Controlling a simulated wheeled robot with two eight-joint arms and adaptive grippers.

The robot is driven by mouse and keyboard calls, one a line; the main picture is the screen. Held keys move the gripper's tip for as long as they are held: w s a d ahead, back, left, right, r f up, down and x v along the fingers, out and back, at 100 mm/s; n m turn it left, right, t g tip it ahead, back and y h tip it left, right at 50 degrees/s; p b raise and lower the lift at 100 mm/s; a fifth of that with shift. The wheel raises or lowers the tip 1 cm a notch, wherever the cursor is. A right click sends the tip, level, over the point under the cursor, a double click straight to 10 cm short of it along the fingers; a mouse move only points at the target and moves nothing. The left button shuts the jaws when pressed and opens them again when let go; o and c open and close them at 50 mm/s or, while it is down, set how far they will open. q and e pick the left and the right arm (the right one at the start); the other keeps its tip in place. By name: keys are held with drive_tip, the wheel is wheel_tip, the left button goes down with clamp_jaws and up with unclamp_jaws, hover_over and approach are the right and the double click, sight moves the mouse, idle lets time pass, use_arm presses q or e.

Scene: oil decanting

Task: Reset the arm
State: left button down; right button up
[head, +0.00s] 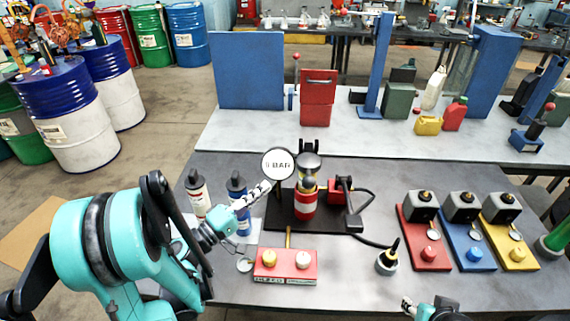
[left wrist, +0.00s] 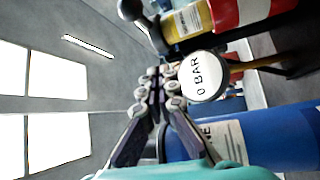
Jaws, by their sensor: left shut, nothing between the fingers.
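My left gripper (head: 262,190) reaches in from the left on my teal arm. It is shut and empty beside the white pressure gauge (head: 278,163), which reads 0 BAR. In the left wrist view, the closed fingertips (left wrist: 160,85) are just left of the gauge (left wrist: 202,75); I cannot tell whether they touch it.
A white bottle (head: 198,195) and a blue bottle (head: 236,208) stand close by my left forearm. A red block with two knobs (head: 285,267) lies in front. Red, blue and yellow stations (head: 462,240) stand at the right. Grey table (head: 330,285) is clear near the front.

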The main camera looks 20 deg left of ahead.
use_arm(q)
drive_tip(key=s+d+f+m+g+y, duration=0.1)
drive_tip(key=s+d+f+m+g, duration=0.1)
drive_tip(key=d+f+g, duration=0.1)
drive_tip(key=s+d+f+m+g+y, duration=0.2)
drive_tip(key=s+d+f+g, duration=0.1)
drive_tip(key=d, duration=0.1)
drive_tip(key=s+d+f+m+g+y, duration=0.1)
drive_tip(key=s+d+f+m+g, duration=0.1)
drive_tip(key=d+f+m+g, duration=0.1)
drive_tip(key=shift+s+d+g+y, duration=0.2)
drive_tip(key=shift+d+g, duration=0.1)
drive_tip(key=shift+d, duration=0.1)
drive_tip(key=shift+s+d+g+y, duration=0.2)
drive_tip(key=shift+d+g, duration=0.1)
drive_tip(key=shift+d, duration=0.1)
drive_tip(key=s+a+m+y, duration=0.3)
drive_tip(key=s+a+y, duration=0.1)
drive_tip(key=s, duration=0.2)
drive_tip(key=shift+s+r+g+y, duration=0.15)
drive_tip(key=shift+r+g+y, duration=0.15)
drive_tip(key=shift+r+y, duration=0.15)
drive_tip(key=shift+a, duration=0.1)
